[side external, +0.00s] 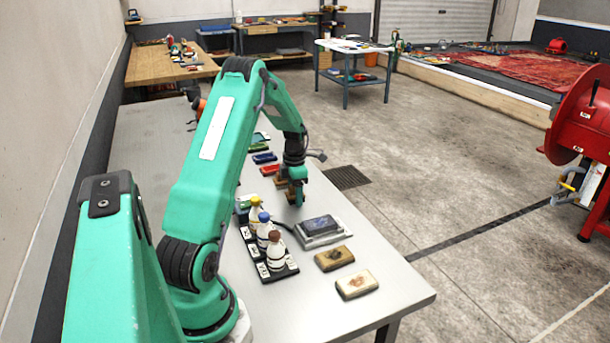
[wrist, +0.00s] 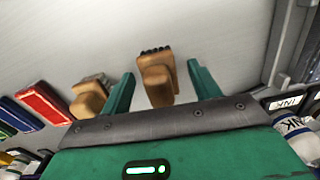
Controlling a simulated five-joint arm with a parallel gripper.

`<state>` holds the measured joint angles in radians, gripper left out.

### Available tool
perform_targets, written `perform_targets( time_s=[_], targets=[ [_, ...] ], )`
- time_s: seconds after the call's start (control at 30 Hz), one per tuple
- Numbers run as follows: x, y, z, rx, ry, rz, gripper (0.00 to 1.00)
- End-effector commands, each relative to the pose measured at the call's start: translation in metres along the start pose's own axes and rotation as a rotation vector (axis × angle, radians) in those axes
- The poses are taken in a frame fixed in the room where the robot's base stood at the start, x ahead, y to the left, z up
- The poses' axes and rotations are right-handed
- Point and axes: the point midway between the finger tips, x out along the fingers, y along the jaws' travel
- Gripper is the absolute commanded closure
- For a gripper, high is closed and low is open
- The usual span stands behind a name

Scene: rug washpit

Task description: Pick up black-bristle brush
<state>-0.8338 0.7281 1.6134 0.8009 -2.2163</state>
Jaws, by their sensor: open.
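The black-bristle brush (wrist: 157,78) has a tan wooden body and a row of black bristles at its far end in the wrist view. It lies on the grey table between the two green fingers of my gripper (wrist: 160,69), with a gap visible on each side. My gripper is open and low over the table; it also shows in the side external view (side external: 293,186). A second wooden brush with greyish bristles (wrist: 89,98) lies just outside the left finger. In the side external view the brushes are partly hidden by my gripper.
Red (wrist: 43,102) and blue (wrist: 20,114) blocks lie left in the wrist view. A black tray with several capped bottles (side external: 264,240), a grey device (side external: 320,228) and two tan blocks (side external: 357,284) stand nearer the side camera. The table's right edge is close by.

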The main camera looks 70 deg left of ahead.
Motion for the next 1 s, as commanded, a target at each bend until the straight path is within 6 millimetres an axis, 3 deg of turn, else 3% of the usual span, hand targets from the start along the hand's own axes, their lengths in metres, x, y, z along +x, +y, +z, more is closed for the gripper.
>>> perform_targets(
  time_s=[0.5, 0.77, 1.0],
  targets=[
    [0.0009, 0.0001, 0.0001, 0.000, 0.000, 0.001, 0.38],
    [0.0009, 0.0001, 0.0001, 0.000, 0.000, 0.001, 0.88],
    [0.0005, 0.0002, 0.0002, 0.000, -0.001, 0.001, 0.88]
  ],
)
